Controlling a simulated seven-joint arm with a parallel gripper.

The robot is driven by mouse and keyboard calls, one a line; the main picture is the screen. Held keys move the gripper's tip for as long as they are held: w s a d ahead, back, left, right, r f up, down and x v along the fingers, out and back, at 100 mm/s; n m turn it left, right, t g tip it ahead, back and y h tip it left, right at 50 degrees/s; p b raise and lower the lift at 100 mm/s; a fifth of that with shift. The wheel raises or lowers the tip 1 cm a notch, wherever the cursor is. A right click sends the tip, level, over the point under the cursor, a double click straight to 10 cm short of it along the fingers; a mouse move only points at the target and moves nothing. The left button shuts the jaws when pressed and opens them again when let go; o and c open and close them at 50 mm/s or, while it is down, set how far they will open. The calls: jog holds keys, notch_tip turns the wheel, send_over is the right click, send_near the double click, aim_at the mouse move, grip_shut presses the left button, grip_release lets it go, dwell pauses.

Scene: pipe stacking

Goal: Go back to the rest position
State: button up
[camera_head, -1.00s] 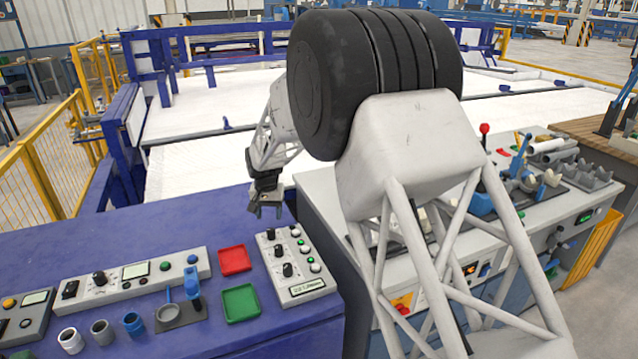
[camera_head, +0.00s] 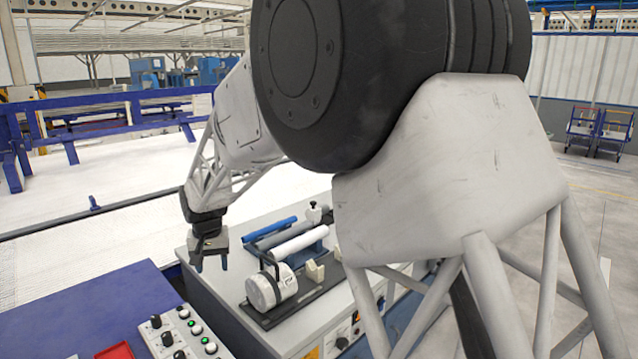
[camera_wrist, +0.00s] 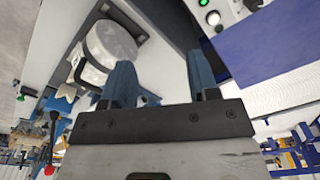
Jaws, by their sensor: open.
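My gripper (camera_head: 212,266) hangs open and empty in the head view. It appears in front of the left part of the light grey bench (camera_head: 228,318), at some height that I cannot judge. In the wrist view its two blue fingers (camera_wrist: 160,82) are spread with nothing between them. On the bench, to the gripper's right in the head view, a white pipe (camera_head: 299,243) and a blue pipe (camera_head: 270,227) lie side by side. A white drum-shaped part (camera_head: 265,291) sits in front of them; a round pale part (camera_wrist: 108,48) shows near the fingers in the wrist view.
A blue table (camera_head: 75,318) with a control box (camera_head: 183,335) and a red tray (camera_head: 115,351) stands at the lower left. A white conveyor bed (camera_head: 95,237) with a blue frame lies behind. My own arm hides much of the right side.

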jog(key=s+d+r, duration=0.4)
jog(key=s+d, duration=0.1)
jog(key=d, duration=0.5)
jog(key=s+d+r+m+t, duration=0.1)
jog(key=s+d+r, duration=0.25)
jog(key=d, duration=0.55)
jog(key=s+d+r, duration=0.3)
jog(key=s+d, duration=0.3)
jog(key=d, duration=0.4)
jog(key=s+d+f+m, duration=0.1)
jog(key=s+d, duration=0.7)
jog(key=s, duration=0.4)
jog(key=s+d+f+m+t, duration=0.1)
jog(key=s+d, duration=0.7)
jog(key=s, duration=0.3)
jog(key=shift+s+d+f+h, duration=0.3)
jog(key=shift+s+d, duration=0.05)
jog(key=shift+d, duration=0.05)
